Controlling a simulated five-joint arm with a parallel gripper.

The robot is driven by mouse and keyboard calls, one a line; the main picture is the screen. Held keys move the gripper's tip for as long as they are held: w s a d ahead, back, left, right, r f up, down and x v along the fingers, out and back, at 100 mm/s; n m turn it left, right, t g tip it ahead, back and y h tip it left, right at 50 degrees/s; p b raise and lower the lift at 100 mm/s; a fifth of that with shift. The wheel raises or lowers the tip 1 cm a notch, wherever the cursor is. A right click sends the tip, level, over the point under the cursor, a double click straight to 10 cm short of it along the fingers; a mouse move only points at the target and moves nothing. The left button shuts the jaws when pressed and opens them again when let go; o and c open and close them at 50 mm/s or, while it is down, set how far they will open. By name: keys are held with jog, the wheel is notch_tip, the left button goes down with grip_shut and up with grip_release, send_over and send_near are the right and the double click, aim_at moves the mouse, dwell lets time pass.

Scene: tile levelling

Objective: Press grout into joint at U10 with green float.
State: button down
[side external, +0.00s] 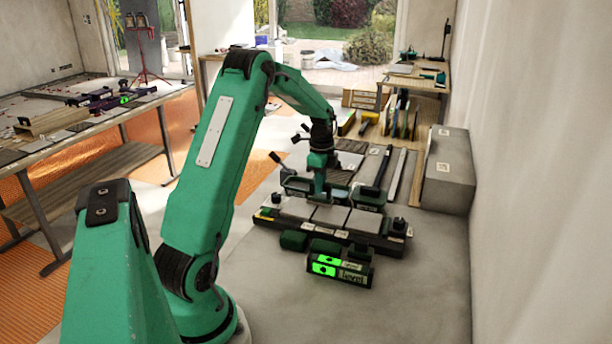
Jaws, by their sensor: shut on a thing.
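My gripper (319,178) is above the far edge of a dark tile board, at the end of my bent-over arm. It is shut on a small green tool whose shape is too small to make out. I cannot tell whether this is the green float, or whether it touches the board. The board (372,246) carries a row of pale grey tiles (331,215) with joints between them. Small white labels sit along its front edge, too small to read, so I cannot pick out U10. A dark green block (293,240) lies at the board's front left.
A level box (340,268) with bright green displays stands in front of the board. Dark bins (368,196) stand behind it. Long bars (395,176) and a grey block (447,171) lie to the right. The grey surface at front right is clear.

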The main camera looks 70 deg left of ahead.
jog(key=shift+s+d, duration=0.7)
jog(key=shift+d, duration=0.05)
jog(key=shift+s+d, duration=0.15)
jog(key=shift+s+d+f, duration=0.1)
jog(key=shift+s+d, duration=0.5)
jog(key=shift+s, duration=0.05)
jog(key=shift+s+d, duration=0.1)
jog(key=shift+d, duration=0.05)
jog(key=shift+s+d, duration=0.65)
jog(key=shift+s+d, duration=0.1)
jog(key=shift+s+d, duration=0.7)
